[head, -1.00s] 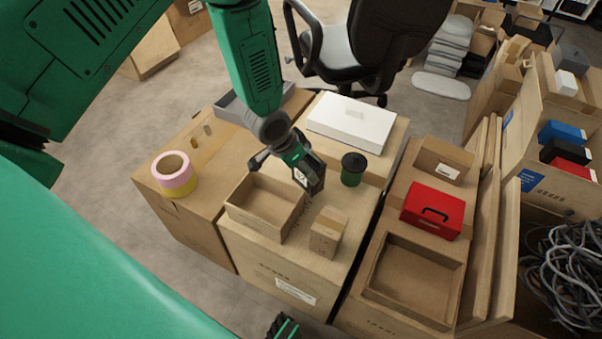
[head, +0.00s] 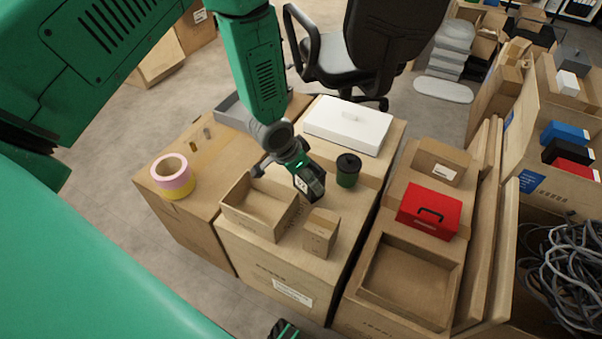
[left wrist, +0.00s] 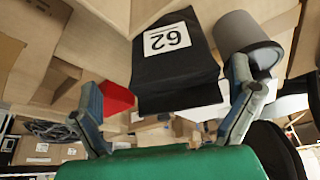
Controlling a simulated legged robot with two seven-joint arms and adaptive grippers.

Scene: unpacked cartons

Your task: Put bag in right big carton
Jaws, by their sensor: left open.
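The black bag (head: 312,187) with a white label stands on the middle carton (head: 235,245) or just above it; I cannot tell which. In the left wrist view the bag (left wrist: 178,70) shows its label "62" between the two spread fingers. My left gripper (left wrist: 165,100) is open, with visible gaps between the bag and both fingers. In the head view my left gripper (head: 282,168) is beside the bag, partly hidden by its own wrist. The right big carton (head: 372,320) has an open, empty top. A black and green part, perhaps my right gripper (head: 284,329), shows at the bottom edge.
A dark cup (head: 348,170) stands right of the bag and overlaps a finger in the left wrist view (left wrist: 247,42). A small open box (head: 250,222), a small closed box (head: 320,232) and a white case (head: 350,123) are near. A red case (head: 429,211) sits behind the right carton's opening.

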